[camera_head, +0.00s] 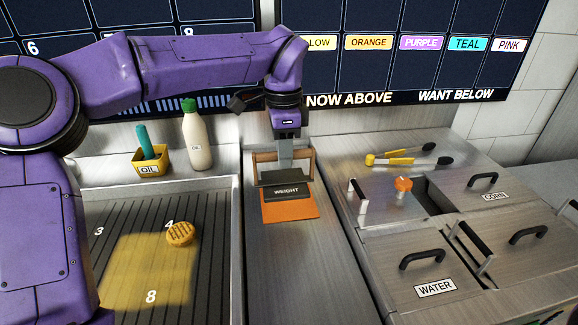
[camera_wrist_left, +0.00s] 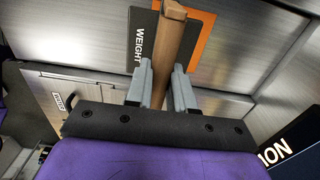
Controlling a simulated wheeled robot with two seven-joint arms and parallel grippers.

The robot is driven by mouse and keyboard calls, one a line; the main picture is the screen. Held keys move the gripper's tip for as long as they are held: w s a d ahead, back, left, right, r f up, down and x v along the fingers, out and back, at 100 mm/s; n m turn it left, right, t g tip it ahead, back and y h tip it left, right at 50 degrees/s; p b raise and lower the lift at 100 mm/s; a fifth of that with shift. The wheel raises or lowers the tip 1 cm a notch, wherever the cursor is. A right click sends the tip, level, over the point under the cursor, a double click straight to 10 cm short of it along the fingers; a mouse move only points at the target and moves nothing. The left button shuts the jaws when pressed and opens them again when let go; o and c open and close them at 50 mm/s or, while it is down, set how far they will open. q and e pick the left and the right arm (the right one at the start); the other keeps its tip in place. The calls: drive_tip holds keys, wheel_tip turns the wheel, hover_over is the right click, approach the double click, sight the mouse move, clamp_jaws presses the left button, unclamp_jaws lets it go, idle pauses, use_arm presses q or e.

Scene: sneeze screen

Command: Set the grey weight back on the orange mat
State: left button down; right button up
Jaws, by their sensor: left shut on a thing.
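The grey weight (camera_head: 287,191) is a dark plate labelled WEIGHT with a brown wooden handle. It is over the back part of the orange mat (camera_head: 290,211), whose front strip shows bare. I cannot tell whether the plate touches the mat or hangs just above it. My left gripper (camera_head: 287,155) comes down from above and is shut on the handle. In the left wrist view the fingers (camera_wrist_left: 163,78) flank the brown handle, with the plate (camera_wrist_left: 143,40) and an orange strip of mat (camera_wrist_left: 205,38) beyond. My right gripper is not in view.
Left of the mat is a ribbed griddle (camera_head: 215,260) with a round patty (camera_head: 180,233). Behind it stand a yellow OIL box (camera_head: 150,160) and a pale bottle (camera_head: 197,140). On the right are lidded steel bins (camera_head: 425,262) and yellow-handled tongs (camera_head: 400,160). Steel counter in front is clear.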

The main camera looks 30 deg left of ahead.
sight(289, 171)
use_arm(q)
drive_tip(key=w+f, duration=0.2)
drive_tip(key=w+a+f+p, duration=0.1)
drive_tip(key=f, duration=0.1)
drive_tip(key=shift+w+f, duration=0.4)
drive_tip(key=shift+w+a+f+p, duration=0.1)
drive_tip(key=shift+w+f+p, duration=0.05)
drive_tip(key=shift+f, duration=0.8)
drive_tip(key=shift+w+f+p, duration=0.15)
drive_tip(key=shift+f, duration=0.8)
drive_tip(key=shift+s+f, duration=0.1)
drive_tip(key=shift+f, duration=0.05)
drive_tip(key=c, duration=1)
unclamp_jaws()
wheel_tip(289, 171, up, 12)
drive_tip(key=shift+r+b, duration=0.15)
drive_tip(key=shift+b, duration=0.15)
